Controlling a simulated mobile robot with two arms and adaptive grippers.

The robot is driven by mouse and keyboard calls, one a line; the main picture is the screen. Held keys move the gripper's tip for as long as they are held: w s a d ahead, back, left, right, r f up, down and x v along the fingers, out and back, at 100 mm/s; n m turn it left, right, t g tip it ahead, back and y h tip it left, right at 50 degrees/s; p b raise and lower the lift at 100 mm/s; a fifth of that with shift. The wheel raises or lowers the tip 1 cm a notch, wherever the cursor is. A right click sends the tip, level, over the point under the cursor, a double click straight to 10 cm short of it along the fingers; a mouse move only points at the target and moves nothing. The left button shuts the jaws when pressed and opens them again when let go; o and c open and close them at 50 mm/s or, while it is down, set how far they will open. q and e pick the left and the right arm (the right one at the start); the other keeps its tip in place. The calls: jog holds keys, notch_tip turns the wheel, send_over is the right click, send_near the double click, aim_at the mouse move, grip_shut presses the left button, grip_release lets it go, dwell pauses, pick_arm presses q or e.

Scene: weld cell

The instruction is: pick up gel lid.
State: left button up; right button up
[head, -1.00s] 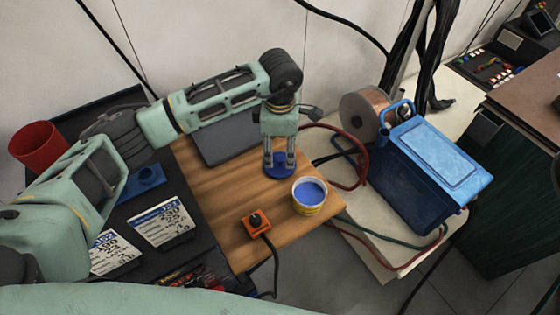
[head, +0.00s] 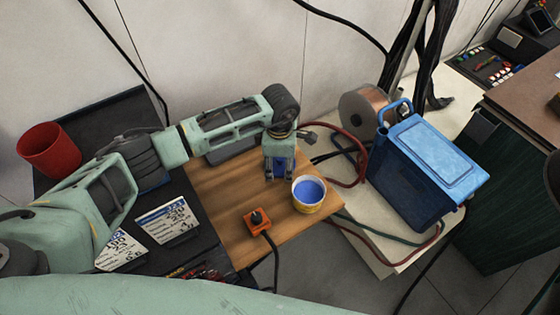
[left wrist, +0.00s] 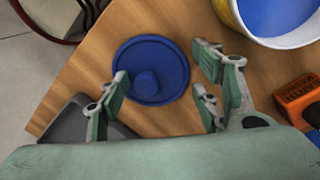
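The gel lid is a round blue disc with a central knob. It lies on the wooden board and shows almost whole in the left wrist view (left wrist: 160,58). In the head view it is mostly hidden behind my left gripper (head: 280,177), with blue showing between the fingers. In the left wrist view the fingers of my left gripper (left wrist: 163,92) are spread, with the knob between them and nothing gripped; the left fingers overlap the lid's edge in the picture. The open gel pot (head: 308,194), filled with blue, stands just right of the gripper. My right gripper is not in view.
An orange box with a black knob (head: 257,221) sits on the wooden board (head: 222,200) in front of the pot. A blue toolbox (head: 425,165) and a wire spool (head: 364,110) stand to the right. A red cup (head: 48,150) and label cards (head: 167,221) are left.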

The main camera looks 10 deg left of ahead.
pick_arm(q)
jog(key=shift+s, duration=0.2)
jog(key=c, duration=0.6)
jog(key=shift+f, duration=0.1)
jog(key=shift+c, duration=0.2)
